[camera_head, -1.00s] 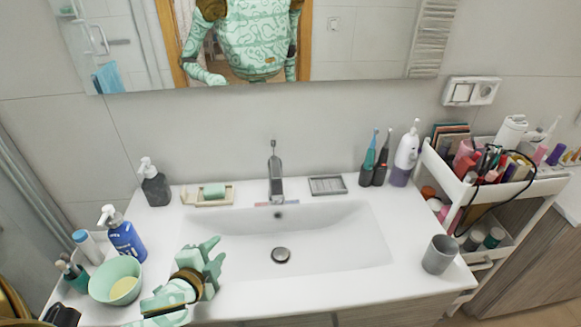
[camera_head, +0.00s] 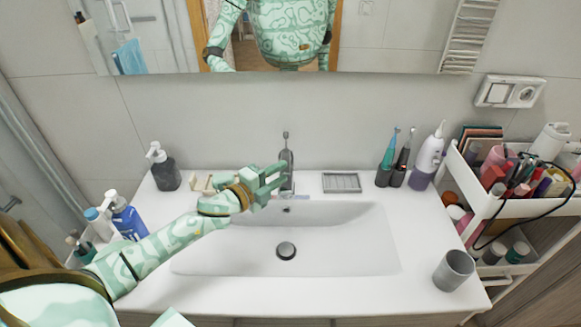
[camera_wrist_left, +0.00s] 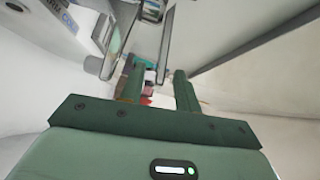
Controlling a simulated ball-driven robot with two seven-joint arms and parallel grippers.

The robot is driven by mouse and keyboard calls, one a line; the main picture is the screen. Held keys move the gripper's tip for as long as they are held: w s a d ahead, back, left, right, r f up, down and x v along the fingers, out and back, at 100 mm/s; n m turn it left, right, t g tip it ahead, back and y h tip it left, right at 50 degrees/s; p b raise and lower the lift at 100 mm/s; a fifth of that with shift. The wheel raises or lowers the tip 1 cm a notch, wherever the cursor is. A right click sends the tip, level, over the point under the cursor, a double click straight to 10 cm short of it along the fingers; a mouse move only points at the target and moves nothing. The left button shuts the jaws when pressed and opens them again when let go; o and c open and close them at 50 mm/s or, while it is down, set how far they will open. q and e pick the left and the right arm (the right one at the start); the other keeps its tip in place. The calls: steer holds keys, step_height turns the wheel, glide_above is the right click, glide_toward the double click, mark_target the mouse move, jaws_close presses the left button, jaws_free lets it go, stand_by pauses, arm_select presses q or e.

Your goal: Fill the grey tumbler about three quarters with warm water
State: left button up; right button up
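The grey tumbler (camera_head: 454,271) stands upright on the counter to the right of the basin; its inside cannot be made out. The chrome faucet (camera_head: 287,165) stands behind the basin, its lever on top. No stream of water shows. The basin (camera_head: 340,245) looks empty, with a round drain (camera_head: 286,250). My left gripper (camera_head: 272,180) reaches in beside the faucet on its left, fingers pointing right. In the left wrist view its fingers (camera_wrist_left: 158,88) are apart, with nothing clearly held; whether they touch the faucet cannot be told. My right gripper is out of view.
A dark soap dispenser (camera_head: 165,170) and a blue bottle (camera_head: 126,217) stand at left. A grey soap tray (camera_head: 341,183), toothbrushes (camera_head: 388,165) and a white flosser (camera_head: 428,160) stand behind the basin. A crowded white cart (camera_head: 520,207) is at right.

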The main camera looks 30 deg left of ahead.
arm_select(q)
steer(key=x, duration=0.4)
steer(key=shift+w, duration=0.3)
jaws_close()
steer(key=r+n+g+p, duration=0.1)
steer(key=p, duration=0.5)
steer(key=shift+w+r, duration=0.1)
steer(key=shift+r, duration=0.3)
steer(key=shift+p, duration=0.3)
steer(key=shift+f, duration=0.2)
jaws_free()
